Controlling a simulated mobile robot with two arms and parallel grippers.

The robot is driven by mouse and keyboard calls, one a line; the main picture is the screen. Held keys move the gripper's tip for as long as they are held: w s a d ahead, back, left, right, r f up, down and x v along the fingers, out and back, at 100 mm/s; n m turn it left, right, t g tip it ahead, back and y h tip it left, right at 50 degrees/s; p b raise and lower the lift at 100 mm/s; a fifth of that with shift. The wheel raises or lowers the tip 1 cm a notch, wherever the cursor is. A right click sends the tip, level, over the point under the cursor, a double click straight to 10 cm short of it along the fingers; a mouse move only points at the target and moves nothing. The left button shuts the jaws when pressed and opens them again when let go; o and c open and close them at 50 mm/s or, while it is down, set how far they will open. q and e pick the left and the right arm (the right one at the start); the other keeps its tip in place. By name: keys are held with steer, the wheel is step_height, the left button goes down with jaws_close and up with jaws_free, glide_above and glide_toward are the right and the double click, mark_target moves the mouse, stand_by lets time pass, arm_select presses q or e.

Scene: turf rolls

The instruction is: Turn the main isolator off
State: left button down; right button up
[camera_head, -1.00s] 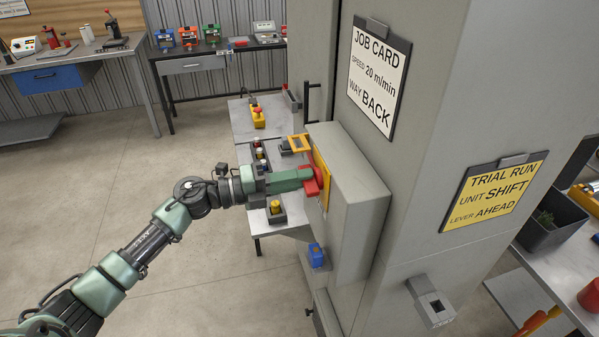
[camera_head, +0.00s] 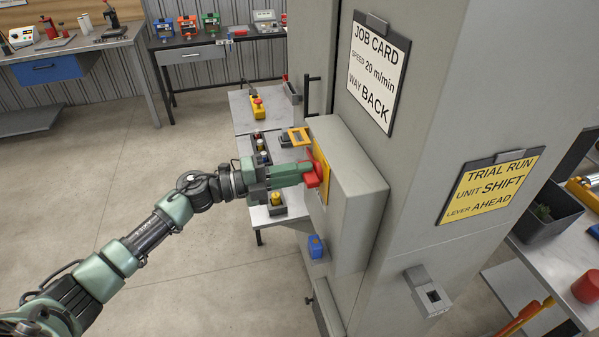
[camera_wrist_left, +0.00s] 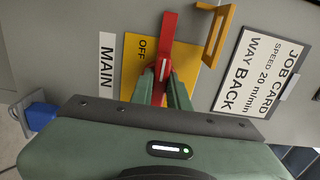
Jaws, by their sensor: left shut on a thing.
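The main isolator is a red handle (camera_head: 312,170) on a yellow plate (camera_head: 321,166), on the side of a grey box (camera_head: 352,195). In the left wrist view the red handle (camera_wrist_left: 169,38) lies across the yellow plate (camera_wrist_left: 130,66), with the word OFF beside it and a white MAIN label (camera_wrist_left: 107,62) nearby. My left gripper (camera_head: 306,173) is shut on the red handle; its fingers show on both sides of it in the wrist view (camera_wrist_left: 164,88). The handle's lower part is hidden between the fingers. My right gripper is not in view.
A yellow bracket (camera_head: 299,137) juts out by the box's far edge. A blue part (camera_head: 315,247) sits below the box. Open floor (camera_head: 130,190) lies to the left.

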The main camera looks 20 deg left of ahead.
arm_select(q)
steer(key=c, duration=1.4)
jaws_free()
steer(key=shift+o, duration=0.2)
steer(key=shift+w, duration=0.1)
steer(key=shift+a, duration=0.1)
steer(key=b+v, duration=0.3)
steer(key=v, duration=0.4)
steer(key=shift+s+a+b, duration=0.25)
steer(key=shift+a+b, duration=0.05)
steer(key=shift+b, duration=0.1)
